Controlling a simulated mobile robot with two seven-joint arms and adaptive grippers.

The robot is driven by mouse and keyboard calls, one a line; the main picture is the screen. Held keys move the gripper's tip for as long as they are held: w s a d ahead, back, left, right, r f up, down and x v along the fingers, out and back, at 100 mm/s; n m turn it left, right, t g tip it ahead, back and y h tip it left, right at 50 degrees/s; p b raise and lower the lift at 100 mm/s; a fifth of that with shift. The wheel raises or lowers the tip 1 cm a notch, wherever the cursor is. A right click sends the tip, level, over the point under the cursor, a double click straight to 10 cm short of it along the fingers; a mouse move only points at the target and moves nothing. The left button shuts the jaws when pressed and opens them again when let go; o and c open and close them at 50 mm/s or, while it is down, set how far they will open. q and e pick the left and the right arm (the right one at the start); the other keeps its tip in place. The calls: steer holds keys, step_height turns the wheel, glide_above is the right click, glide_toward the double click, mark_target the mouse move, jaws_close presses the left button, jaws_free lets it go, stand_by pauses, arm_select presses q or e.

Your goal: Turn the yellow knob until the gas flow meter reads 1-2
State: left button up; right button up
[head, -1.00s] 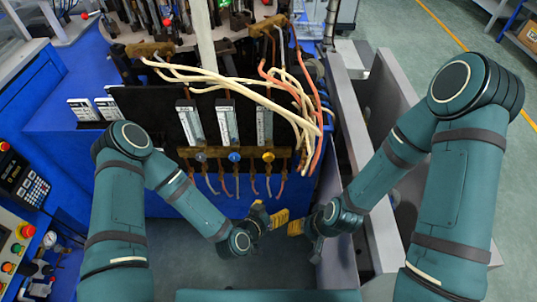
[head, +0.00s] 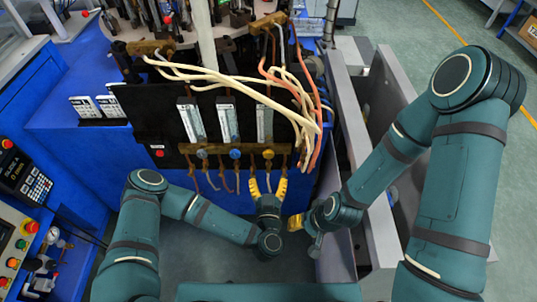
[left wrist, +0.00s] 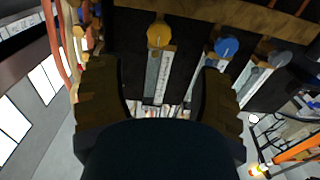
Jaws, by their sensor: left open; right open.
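The yellow knob (head: 268,154) sits at the bottom of the rightmost flow meter (head: 264,124) on the black panel. It also shows in the left wrist view (left wrist: 158,34), ahead of the fingers and between them sideways. My left gripper (head: 267,186) is open and points up at the panel, just below the yellow knob and apart from it. Its two fingers also show in the left wrist view (left wrist: 162,90), with nothing between them. My right gripper (head: 296,222) is open and empty, lower and to the right. The meter's reading is too small to tell.
A blue knob (head: 235,154) and a grey knob (head: 202,153) sit left of the yellow knob under their own meters. Thin tubes hang below the knobs, near my left fingers. Thick cream and orange hoses (head: 300,100) drape over the panel's right side. A red button (head: 159,153) is at the left.

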mark_target(269, 155)
arm_select(q)
steer(key=w+b, duration=0.3)
steer(key=w, duration=0.7)
steer(key=shift+w, duration=0.4)
jaws_close()
